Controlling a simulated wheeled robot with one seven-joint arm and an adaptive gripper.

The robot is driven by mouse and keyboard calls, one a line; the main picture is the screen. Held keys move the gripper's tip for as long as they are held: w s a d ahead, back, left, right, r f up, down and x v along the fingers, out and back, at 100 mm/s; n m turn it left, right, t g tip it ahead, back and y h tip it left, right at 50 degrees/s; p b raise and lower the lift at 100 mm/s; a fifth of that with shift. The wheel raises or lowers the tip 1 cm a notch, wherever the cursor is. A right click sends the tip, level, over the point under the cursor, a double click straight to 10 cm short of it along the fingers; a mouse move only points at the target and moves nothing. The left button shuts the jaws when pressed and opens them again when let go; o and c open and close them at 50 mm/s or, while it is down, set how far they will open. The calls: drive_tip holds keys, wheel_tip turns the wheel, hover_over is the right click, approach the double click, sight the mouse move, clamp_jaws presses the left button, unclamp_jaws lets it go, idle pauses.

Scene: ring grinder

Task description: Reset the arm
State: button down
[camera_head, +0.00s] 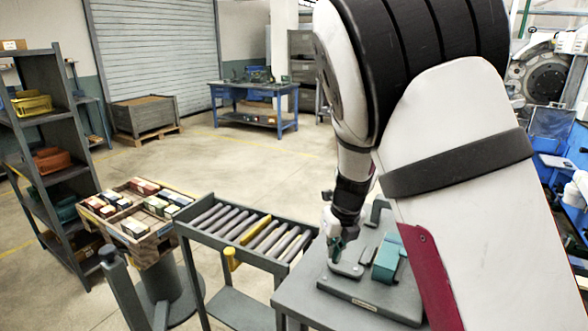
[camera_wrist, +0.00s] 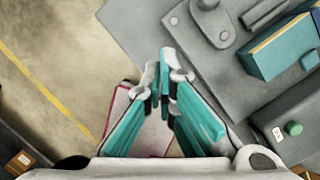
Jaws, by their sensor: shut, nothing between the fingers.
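My gripper (camera_wrist: 163,82) is shut and empty in the wrist view, its two teal-padded fingers meeting at the tips. In the head view my gripper (camera_head: 337,245) points down over the left part of the grey fixture plate (camera_head: 370,295), beside a teal block. I cannot tell in that view whether the tips touch the plate. My arm fills the right half of the head view and hides much of what lies behind it.
A teal block (camera_head: 388,258) sits on the plate, on a grey table (camera_head: 300,295). To the left stand a roller cart (camera_head: 190,232) and a wooden tray (camera_head: 150,247) of small boxes. A shelf rack (camera_head: 60,130) stands far left. Open floor lies behind.

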drive_tip(key=s+d+r+n+t+y, duration=0.1)
drive_tip(key=s+d+r+n+y, duration=0.1)
drive_tip(key=s+r+n, duration=1.35)
drive_tip(key=s+d+r+n+t+h, duration=0.1)
drive_tip(key=s+d+r+n, duration=0.1)
drive_tip(key=s+n, duration=0.5)
drive_tip(key=s+d+r+n+t+h, duration=0.1)
drive_tip(key=s+d+r+n+h, duration=0.1)
drive_tip(key=s+n, duration=0.5)
drive_tip(key=d+r+n, duration=0.1)
drive_tip(key=n, duration=0.1)
drive_tip(key=shift+s+n, duration=0.35)
